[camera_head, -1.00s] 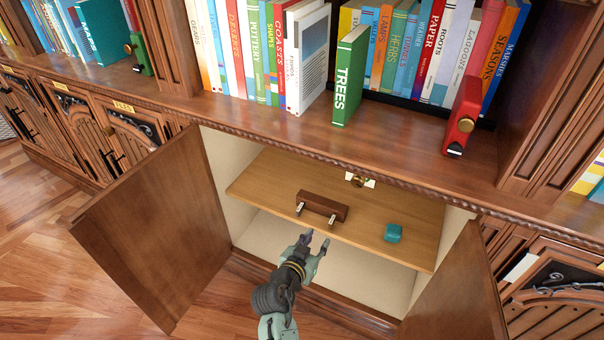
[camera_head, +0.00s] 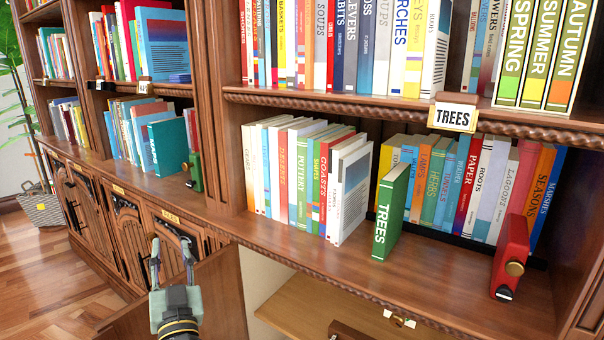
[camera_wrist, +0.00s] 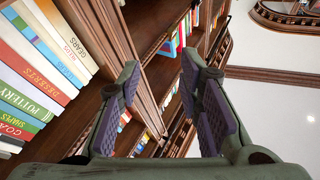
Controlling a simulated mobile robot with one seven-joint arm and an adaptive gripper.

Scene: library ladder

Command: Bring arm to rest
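My gripper (camera_head: 171,262) is raised in front of the bookcase at the lower left of the head view, above the open left cabinet door (camera_head: 190,300). Its two fingers point up and stand apart, with nothing between them. In the wrist view my gripper (camera_wrist: 168,105) is also open and empty, with purple pads facing each other. Shelves of books show beyond the fingers.
A green TREES book (camera_head: 391,212) stands on the lower shelf, near a red block-like object with a brass knob (camera_head: 510,257). Rows of books fill the shelves. The cabinet below has an inner shelf (camera_head: 310,305). Open floor (camera_head: 50,270) lies at the left.

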